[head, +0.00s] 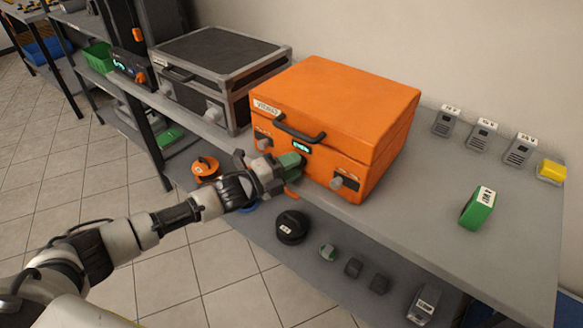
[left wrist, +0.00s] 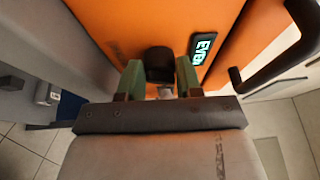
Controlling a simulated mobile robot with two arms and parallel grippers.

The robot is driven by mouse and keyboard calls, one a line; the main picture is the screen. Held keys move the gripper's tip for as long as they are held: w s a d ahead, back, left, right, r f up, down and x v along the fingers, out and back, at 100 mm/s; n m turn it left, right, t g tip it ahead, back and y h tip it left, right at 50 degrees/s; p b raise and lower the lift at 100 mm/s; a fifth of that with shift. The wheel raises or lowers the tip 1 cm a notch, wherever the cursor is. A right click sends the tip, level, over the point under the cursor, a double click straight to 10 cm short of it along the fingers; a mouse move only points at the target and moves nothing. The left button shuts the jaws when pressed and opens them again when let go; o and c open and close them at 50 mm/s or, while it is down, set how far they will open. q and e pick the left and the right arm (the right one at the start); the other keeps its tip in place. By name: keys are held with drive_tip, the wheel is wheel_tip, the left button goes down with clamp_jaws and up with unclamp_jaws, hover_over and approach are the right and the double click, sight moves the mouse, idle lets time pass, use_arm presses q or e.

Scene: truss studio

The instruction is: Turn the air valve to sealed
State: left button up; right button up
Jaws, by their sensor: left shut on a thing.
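The orange case (head: 330,110) stands closed on the grey bench, with a black handle (head: 298,130), a small lit display (head: 301,146) and a grey latch (head: 338,183) on its front. My left gripper (head: 290,168) is at the lower middle of that front. In the left wrist view, the green fingers of my left gripper (left wrist: 160,78) are shut on a dark knob (left wrist: 159,62), which appears to be the air valve. The fingers cover its sides, and its setting cannot be read. In the head view the gripper hides the knob. My right gripper is out of view.
A black case (head: 220,55) stands behind to the left. Several grey labelled blocks (head: 480,137), a yellow block (head: 550,172) and a green block (head: 477,208) are on the bench at right. A black round item (head: 291,227) lies on the lower shelf.

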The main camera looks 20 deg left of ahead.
use_arm(q)
drive_tip(key=n, duration=0.2)
drive_tip(key=n+t+b, duration=0.1)
drive_tip(key=n, duration=0.1)
drive_tip(key=shift+f+t, duration=0.3)
drive_tip(key=n, duration=0.2)
drive_tip(key=n+t+b, duration=0.1)
drive_tip(key=n, duration=0.1)
drive_tip(key=shift+d+t, duration=0.1)
drive_tip(key=shift+t, duration=0.2)
drive_tip(key=n+t, duration=0.1)
drive_tip(key=n, duration=0.1)
drive_tip(key=n+t+y, duration=0.1)
drive_tip(key=n, duration=0.2)
drive_tip(key=shift+s+d, duration=0.1)
drive_tip(key=shift+d+n+t+y+p, duration=0.15)
drive_tip(key=shift+n+t+y, duration=0.3)
drive_tip(key=shift+n, duration=0.65)
drive_tip(key=shift+a+n+t+y+p, duration=0.1)
drive_tip(key=shift+n+t+y+p, duration=0.1)
drive_tip(key=shift+n+y, duration=0.7)
drive_tip(key=shift+d+n+t+y+p, duration=0.15)
drive_tip(key=shift+n+t+y, duration=0.2)
drive_tip(key=shift+n, duration=0.95)
drive_tip(key=shift+a, duration=0.1)
drive_tip(key=o, duration=0.9)
drive_tip(key=v, duration=1.1)
drive_tip(key=shift+b, duration=0.35)
